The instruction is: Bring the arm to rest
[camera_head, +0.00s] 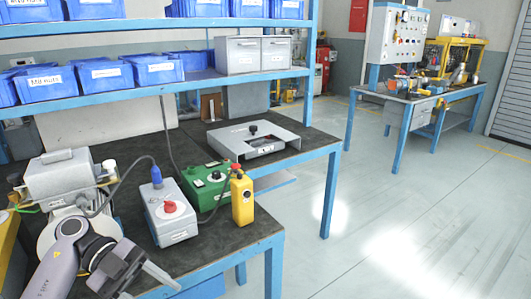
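My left arm comes in at the lower left, and its gripper (149,276) is over the front edge of the dark-topped workbench (240,233). One grey finger shows, pointing down and to the right; the rest is cut off by the bottom of the picture, so I cannot tell how wide the fingers stand. I see nothing held in the part that shows. My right arm and gripper are not in view.
Close behind the gripper stand a grey box with a red knob (172,216), a green box (205,183), a yellow device (242,199) and a grey blower-like unit (60,176). A cable (122,178) runs between them. Open floor (400,220) lies to the right.

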